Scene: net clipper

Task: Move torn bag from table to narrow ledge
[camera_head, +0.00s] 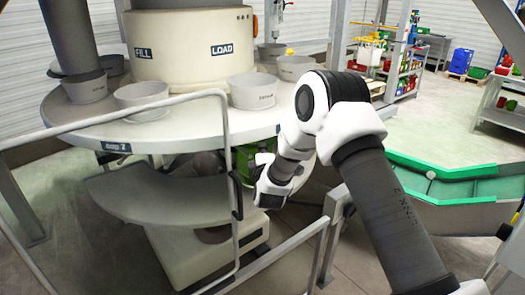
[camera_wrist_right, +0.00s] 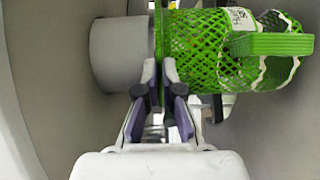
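A green mesh bag (camera_wrist_right: 205,48) with a white printed label and a thick green band lies sideways in the right wrist view; I take it for the torn bag. Its left end meets a grey cylinder (camera_wrist_right: 118,55). My right gripper (camera_wrist_right: 160,72) is at the bag's left edge, its fingertips close together with a thin green strip between them. In the head view, green mesh (camera_head: 246,160) shows below the round table top (camera_head: 190,128), partly hidden by my right arm. My right gripper (camera_head: 262,190) is low beside it. My left gripper is out of view. I cannot identify the narrow ledge.
Several grey bowls (camera_head: 141,95) stand on the round table around a cream drum (camera_head: 190,38) marked FILL and LOAD. A lower grey curved shelf (camera_head: 160,198) and metal rails (camera_head: 228,150) are in front. A green-sided conveyor (camera_head: 465,188) is at right.

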